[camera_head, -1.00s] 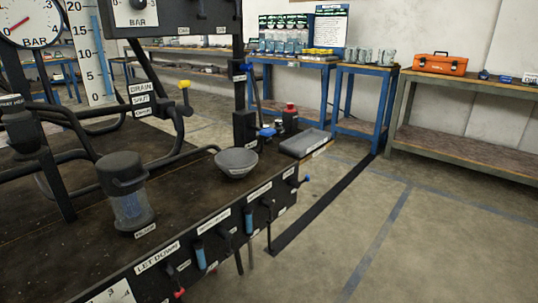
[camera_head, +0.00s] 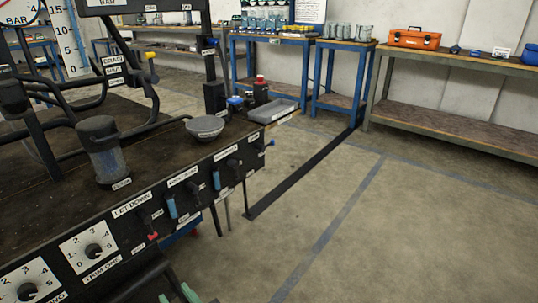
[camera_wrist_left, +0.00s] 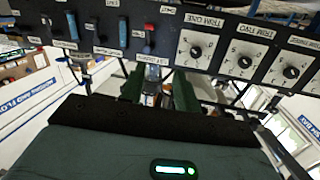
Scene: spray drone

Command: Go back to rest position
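My left gripper (camera_head: 177,296) just enters the head view at the bottom edge, where two green fingertips show in front of the black control bench (camera_head: 150,225). In the left wrist view my left gripper (camera_wrist_left: 157,90) has its two green fingers apart, below the front panel with its dials and levers. Some small things show blurred between and beyond the fingers; I see nothing held. My right gripper is in neither view.
Blue-framed tables (camera_head: 343,75) and a long shelf (camera_head: 450,120) with an orange toolbox (camera_head: 414,39) line the wall. The floor (camera_head: 350,230) at right is clear.

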